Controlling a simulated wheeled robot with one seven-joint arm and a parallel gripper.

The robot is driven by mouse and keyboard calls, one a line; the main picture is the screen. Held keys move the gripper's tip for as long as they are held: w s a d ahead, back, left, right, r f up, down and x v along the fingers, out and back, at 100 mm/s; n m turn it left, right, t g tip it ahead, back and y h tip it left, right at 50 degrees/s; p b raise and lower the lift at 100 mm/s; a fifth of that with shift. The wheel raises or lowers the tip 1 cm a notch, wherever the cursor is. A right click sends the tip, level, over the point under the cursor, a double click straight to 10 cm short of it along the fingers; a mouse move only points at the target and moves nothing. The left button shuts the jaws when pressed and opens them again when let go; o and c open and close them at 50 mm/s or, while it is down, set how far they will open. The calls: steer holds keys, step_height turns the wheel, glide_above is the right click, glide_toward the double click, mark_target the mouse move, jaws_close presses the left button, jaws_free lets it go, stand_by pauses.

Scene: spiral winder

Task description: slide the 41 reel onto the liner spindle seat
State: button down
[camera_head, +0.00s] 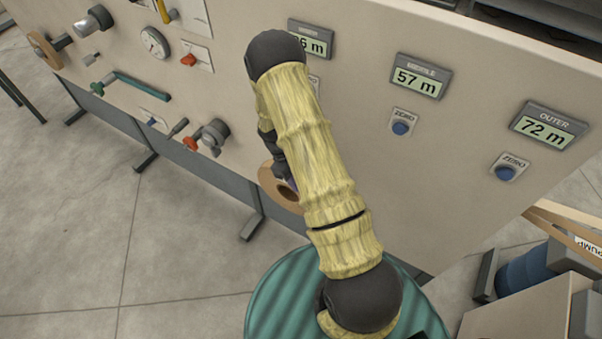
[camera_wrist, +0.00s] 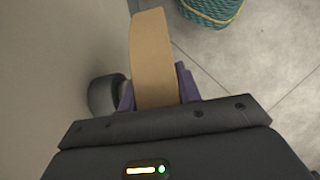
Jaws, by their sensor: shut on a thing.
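My gripper (camera_wrist: 157,95) has purple fingers and is shut on a tan reel (camera_wrist: 153,50), seen edge-on in the wrist view. In the head view the tan ring of this reel (camera_head: 267,181) shows beside my arm, close to the panel; my arm hides part of it and most of the gripper. No number is readable on it. A dark round cylinder (camera_wrist: 104,95) stands out from the panel just left of the fingers in the wrist view. A grey spindle (camera_head: 213,135) is on the panel left of the reel. I cannot tell which spindle seat is the liner one.
The upright beige panel (camera_head: 350,150) carries displays, including one reading 57 m (camera_head: 418,80) and one reading 72 m (camera_head: 548,126). Another spindle (camera_head: 93,21) and a tan reel (camera_head: 45,50) are at upper left. Red-orange levers (camera_head: 190,143) stick out. A box (camera_head: 525,305) stands lower right.

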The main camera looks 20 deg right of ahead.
steer(key=s+a+r, duration=0.1)
steer(key=s+a, duration=0.7)
steer(key=a, duration=0.4)
steer(key=shift+s+p, duration=0.35)
steer(key=shift+s, duration=0.05)
stand_by(0.6)
steer(key=shift+a, duration=0.1)
stand_by(1.0)
steer(key=w+d+r+m+y, duration=0.1)
steer(key=w+d+r+m, duration=0.1)
steer(key=w, duration=0.3)
steer(key=w+d+r+m+y, duration=0.1)
steer(key=w+d+r+m, duration=0.2)
steer(key=w+m, duration=0.2)
steer(key=shift+w+d+r+g+y, duration=0.3)
steer(key=shift+w+d+y, duration=0.1)
steer(key=shift+w, duration=0.3)
steer(key=shift+f, duration=0.15)
